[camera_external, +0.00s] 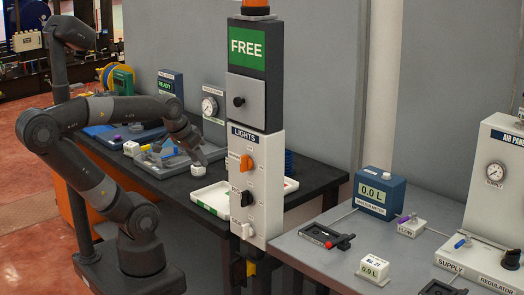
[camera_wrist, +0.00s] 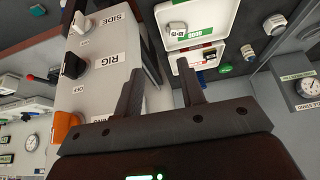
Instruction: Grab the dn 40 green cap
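My gripper (camera_wrist: 160,67) is open in the wrist view, with its two dark fingers apart and nothing between them. In the external view my gripper (camera_external: 203,155) is above the black table, left of the light column. A small green cap-like piece (camera_wrist: 225,68) lies on the dark table right of the fingers in the wrist view. No size marking is readable on either, so I cannot tell which is DN 40. I cannot make out either green piece in the external view.
The lights column (camera_external: 255,170) stands right of my gripper. A white tray with a green label (camera_wrist: 207,30) holds a small white piece; a red-labelled tray (camera_wrist: 183,66) is beside it. A white piece (camera_external: 198,170) lies below my gripper. A flowmeter-like dial (camera_external: 209,107) is behind.

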